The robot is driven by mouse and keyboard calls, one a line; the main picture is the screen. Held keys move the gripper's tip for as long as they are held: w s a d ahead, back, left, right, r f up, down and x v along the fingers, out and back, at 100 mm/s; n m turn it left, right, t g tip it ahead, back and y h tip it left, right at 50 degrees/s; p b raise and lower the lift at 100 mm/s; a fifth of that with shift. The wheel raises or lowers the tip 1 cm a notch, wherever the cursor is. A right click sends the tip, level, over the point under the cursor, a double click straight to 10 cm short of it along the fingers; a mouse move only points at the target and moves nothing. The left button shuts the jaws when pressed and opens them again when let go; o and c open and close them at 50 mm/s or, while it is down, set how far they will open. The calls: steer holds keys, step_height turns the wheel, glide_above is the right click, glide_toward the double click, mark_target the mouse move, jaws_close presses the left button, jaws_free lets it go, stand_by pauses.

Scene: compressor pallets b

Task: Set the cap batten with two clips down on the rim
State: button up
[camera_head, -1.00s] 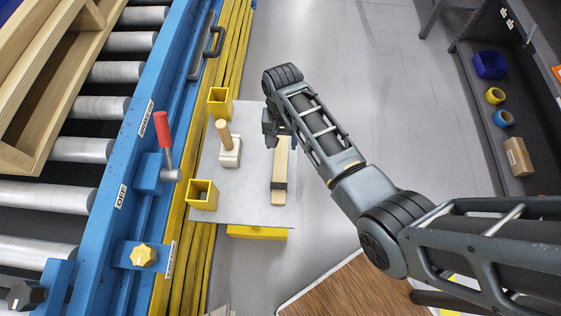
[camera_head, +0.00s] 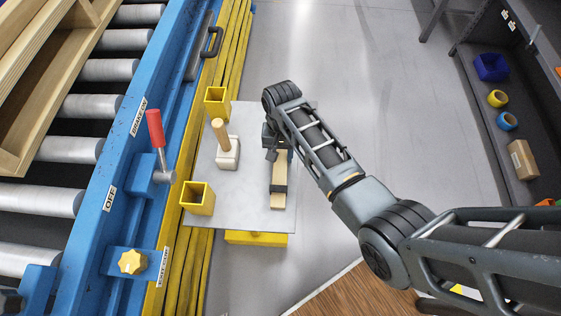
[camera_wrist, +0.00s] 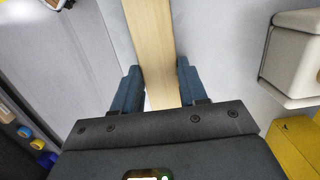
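The cap batten (camera_head: 279,170) is a pale wooden strip lying on a grey plate (camera_head: 235,205). One dark clip (camera_head: 279,188) shows near its lower end; a second clip is not visible, and the far end is hidden by my gripper (camera_head: 276,150). In the wrist view the batten (camera_wrist: 150,40) runs between the two blue fingers of my gripper (camera_wrist: 160,78). The fingers lie right along its edges; whether they press on it is unclear. A wooden crate (camera_head: 40,85) with a raised rim stands at upper left on the rollers.
A pale block with a wooden peg (camera_head: 222,140) and two yellow square sockets (camera_head: 197,198) (camera_head: 217,100) stand left of the batten. A red-handled lever (camera_head: 156,130) rises from the blue conveyor frame. Shelves with small items (camera_head: 490,67) are at right. The floor between is clear.

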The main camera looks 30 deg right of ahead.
mark_target(281, 156)
steer(key=c, duration=0.3)
step_height(281, 156, up, 6)
steer(key=p, duration=0.5)
steer(key=shift+f+p, duration=0.2)
steer(key=shift+p, duration=0.1)
steer(key=shift+r+p, duration=0.4)
steer(key=shift+r, duration=0.8)
steer(key=shift+d, duration=0.1)
